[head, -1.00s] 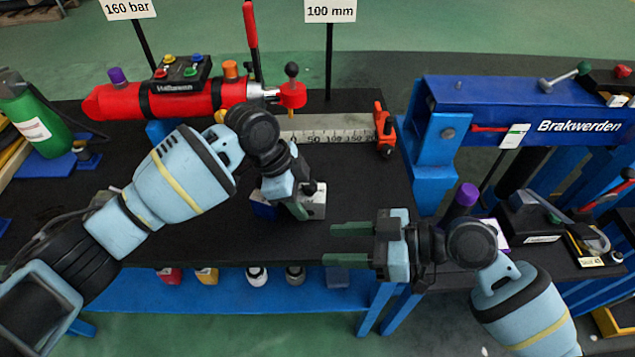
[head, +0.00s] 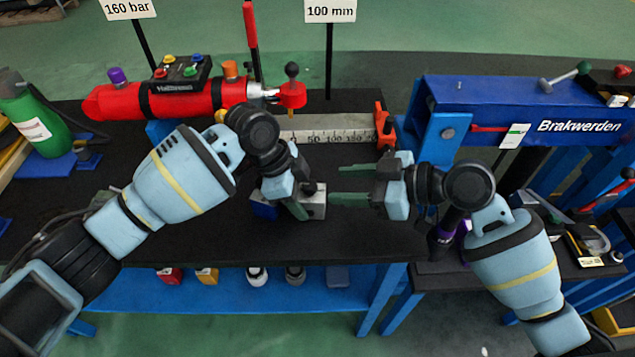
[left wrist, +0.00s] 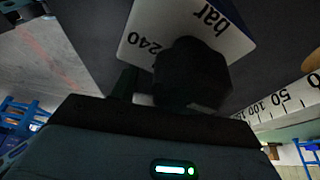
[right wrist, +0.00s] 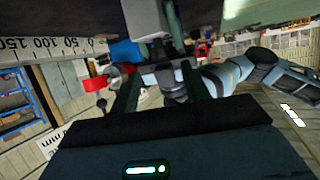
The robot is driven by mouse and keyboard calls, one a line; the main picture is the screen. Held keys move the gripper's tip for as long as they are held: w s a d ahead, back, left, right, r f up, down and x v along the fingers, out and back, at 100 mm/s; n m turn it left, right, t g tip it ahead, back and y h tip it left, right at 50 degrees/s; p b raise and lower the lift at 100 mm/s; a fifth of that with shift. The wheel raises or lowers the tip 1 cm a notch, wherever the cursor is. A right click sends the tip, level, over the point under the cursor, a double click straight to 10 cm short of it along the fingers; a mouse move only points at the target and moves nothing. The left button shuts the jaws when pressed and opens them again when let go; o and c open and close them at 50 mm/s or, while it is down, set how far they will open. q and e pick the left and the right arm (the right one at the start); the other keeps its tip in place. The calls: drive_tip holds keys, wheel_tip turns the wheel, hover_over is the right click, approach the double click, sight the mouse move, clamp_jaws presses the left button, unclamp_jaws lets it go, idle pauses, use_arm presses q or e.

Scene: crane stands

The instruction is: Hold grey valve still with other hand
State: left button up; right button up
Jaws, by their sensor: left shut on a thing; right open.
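The grey valve (head: 316,207) is a small block on the black bench top, with a dark knob (head: 310,188) on top. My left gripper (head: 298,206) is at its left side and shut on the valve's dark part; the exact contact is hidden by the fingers. In the left wrist view a dark round part (left wrist: 195,75) stands close before the fingers, in front of a card reading 240 bar (left wrist: 140,35). My right gripper (head: 336,184) is open, fingers pointing left, close to the valve's right side. Its two fingers also show apart in the right wrist view (right wrist: 160,78).
A red cylinder (head: 190,98) with a lever lies behind, next to a scale ruler (head: 330,127) with an orange-red end clamp (head: 382,125). A blue press beam (head: 540,110) stands at right. The bench front is clear.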

sight(314, 188)
drive_tip(key=shift+x, duration=3.2)
drive_tip(key=c, duration=1)
drive_tip(key=shift+s+a+m+t+h, duration=0.15)
drive_tip(key=shift+m+t+h, duration=0.35)
drive_tip(key=shift+m+t, duration=0.4)
drive_tip(key=shift+s+a+m+t+h, duration=0.15)
drive_tip(key=shift+m+t+h, duration=0.35)
drive_tip(key=shift+m+t, duration=0.35)
drive_tip(key=shift+m+t+h, duration=0.9)
drive_tip(key=shift+m+t, duration=0.05)
drive_tip(key=shift+m, duration=0.1)
